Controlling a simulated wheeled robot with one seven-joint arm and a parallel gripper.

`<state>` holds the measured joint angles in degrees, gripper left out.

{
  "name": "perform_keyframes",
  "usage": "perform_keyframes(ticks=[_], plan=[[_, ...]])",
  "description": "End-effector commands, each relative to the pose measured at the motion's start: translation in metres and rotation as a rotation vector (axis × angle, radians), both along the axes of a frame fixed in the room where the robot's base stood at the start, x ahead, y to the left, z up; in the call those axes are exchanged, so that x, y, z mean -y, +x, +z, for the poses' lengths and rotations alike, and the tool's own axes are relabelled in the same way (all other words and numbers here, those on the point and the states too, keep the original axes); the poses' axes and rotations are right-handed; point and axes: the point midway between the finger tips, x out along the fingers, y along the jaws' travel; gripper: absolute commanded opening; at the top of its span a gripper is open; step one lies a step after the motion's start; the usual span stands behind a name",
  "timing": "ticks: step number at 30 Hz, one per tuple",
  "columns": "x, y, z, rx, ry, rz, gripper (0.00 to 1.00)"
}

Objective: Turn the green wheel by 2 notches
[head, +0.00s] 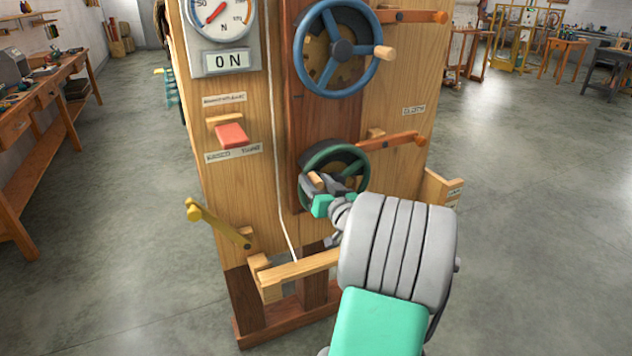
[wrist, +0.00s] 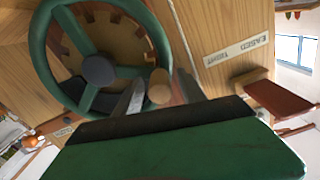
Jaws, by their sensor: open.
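The green wheel (head: 343,152) is on the lower front of the wooden cabinet, partly hidden by my arm in the head view. In the wrist view the green wheel (wrist: 62,85) shows its rim, spokes, dark hub and the toothed wooden disc behind. Its wooden knob handle (wrist: 159,87) stands on the rim. My gripper (wrist: 158,93) is open, with one finger on each side of the knob. In the head view my gripper (head: 318,184) is at the wheel's lower left. I cannot tell whether the fingers touch the knob.
A blue wheel (head: 338,48) with a wooden knob is above. An orange lever (head: 395,142) juts right above the green wheel. Floor is free on both sides.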

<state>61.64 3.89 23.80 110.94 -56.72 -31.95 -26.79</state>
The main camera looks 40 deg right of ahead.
Motion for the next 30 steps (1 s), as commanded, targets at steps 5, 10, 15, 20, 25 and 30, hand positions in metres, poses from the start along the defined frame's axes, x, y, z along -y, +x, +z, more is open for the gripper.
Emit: perform_keyframes(ticks=[5,10,15,20,25,30], plan=[[-0.0002,-0.0003,-0.0001,0.0,0.0,0.0,0.4],[-0.0003,-0.0003,-0.0002,0.0,0.0,0.0,0.26],[-0.0004,-0.0004,-0.0002,0.0,0.0,0.001,0.13],[-0.0004,-0.0004,0.0,0.0,0.0,0.001,0.0],[-0.0004,-0.0004,0.0,-0.001,0.0,0.001,0.0],[-0.0004,-0.0004,0.0,-0.001,0.0,0.001,0.0]])
